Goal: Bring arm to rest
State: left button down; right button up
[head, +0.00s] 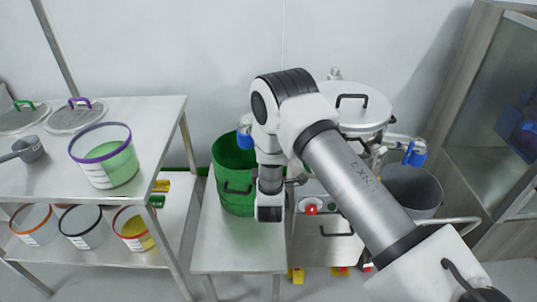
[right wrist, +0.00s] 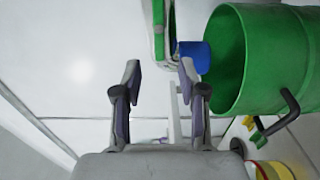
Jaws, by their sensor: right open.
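My right arm (head: 350,175) comes in from the lower right of the head view, rises to a bend and hangs down in front of the green bin and a steel machine. Its gripper cannot be made out in the head view. In the right wrist view my right gripper (right wrist: 161,76) is open, its two fingers apart with nothing held between them. The green bin (right wrist: 250,55) is beside the fingers at the right of that view. My left gripper is not in view.
The green bin (head: 229,168) stands on a low steel table (head: 234,258). A steel machine (head: 330,243) with a round lid (head: 362,108) is to its right, then a grey bin (head: 412,190). A shelf (head: 150,112) at left holds a purple-rimmed bucket (head: 104,158). A cabinet (head: 480,130) stands far right.

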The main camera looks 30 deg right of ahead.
jog(key=shift+s+a, duration=0.25)
jog(key=shift+s, duration=0.25)
jog(key=s+a+f+m+g+y, duration=0.1)
jog(key=s+a+f+g+y, duration=0.2)
jog(key=s+f, duration=0.5)
jog(key=s+a+f+g+y, duration=0.3)
jog(key=s+f, duration=0.5)
jog(key=f, duration=0.1)
jog(key=s+a+f+m+g+y, duration=0.1)
jog(key=s+a+m+g+y, duration=0.1)
jog(key=s, duration=0.8)
jog(key=s+a+f+m+g+y, duration=0.1)
jog(key=s+a+f+m+g, duration=0.1)
jog(key=s+a+m+g, duration=0.2)
jog(key=s+m+g, duration=0.3)
jog(key=s+m, duration=0.2)
jog(key=s, duration=0.2)
jog(key=shift+f+y, duration=0.25)
jog(key=shift+y, duration=0.15)
